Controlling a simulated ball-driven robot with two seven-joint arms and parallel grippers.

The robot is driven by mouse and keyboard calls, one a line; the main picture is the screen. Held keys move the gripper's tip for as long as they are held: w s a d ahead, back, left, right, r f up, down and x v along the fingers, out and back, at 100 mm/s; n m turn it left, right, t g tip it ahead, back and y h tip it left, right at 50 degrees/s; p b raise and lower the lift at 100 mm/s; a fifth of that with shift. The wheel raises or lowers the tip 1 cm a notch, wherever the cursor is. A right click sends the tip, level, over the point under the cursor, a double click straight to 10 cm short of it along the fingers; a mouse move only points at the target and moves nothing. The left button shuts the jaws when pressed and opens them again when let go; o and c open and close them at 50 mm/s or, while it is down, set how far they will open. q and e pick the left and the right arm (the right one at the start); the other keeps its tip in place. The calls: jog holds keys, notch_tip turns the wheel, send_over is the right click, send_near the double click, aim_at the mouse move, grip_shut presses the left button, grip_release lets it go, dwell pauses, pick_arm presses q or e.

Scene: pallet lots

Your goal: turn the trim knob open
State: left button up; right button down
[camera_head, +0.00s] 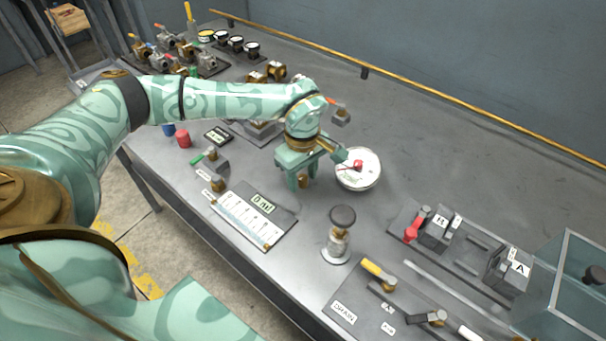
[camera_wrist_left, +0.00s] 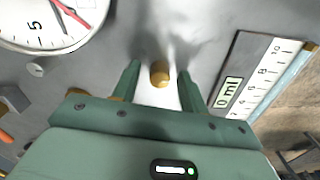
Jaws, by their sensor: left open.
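A small round brass knob (camera_wrist_left: 160,75), which looks like the trim knob, shows in the left wrist view between the two fingers of my left gripper (camera_wrist_left: 159,69). The fingers are open, with a gap on each side of the knob. In the head view my left gripper (camera_head: 316,168) points down over the bench beside the white dial gauge, and the brass knob (camera_head: 303,182) shows partly below it. The gauge (camera_head: 358,178) has a red needle and also shows in the left wrist view (camera_wrist_left: 40,42). My right gripper is out of view.
A scale plate with a 0 ml display (camera_head: 250,217) lies in front of the gripper. A dark-topped round knob on a metal post (camera_head: 340,235) stands to the right. Levers on a drain panel (camera_head: 365,305) and a clear box (camera_head: 575,285) are farther right.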

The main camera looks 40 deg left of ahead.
pick_arm(q)
grip_shut()
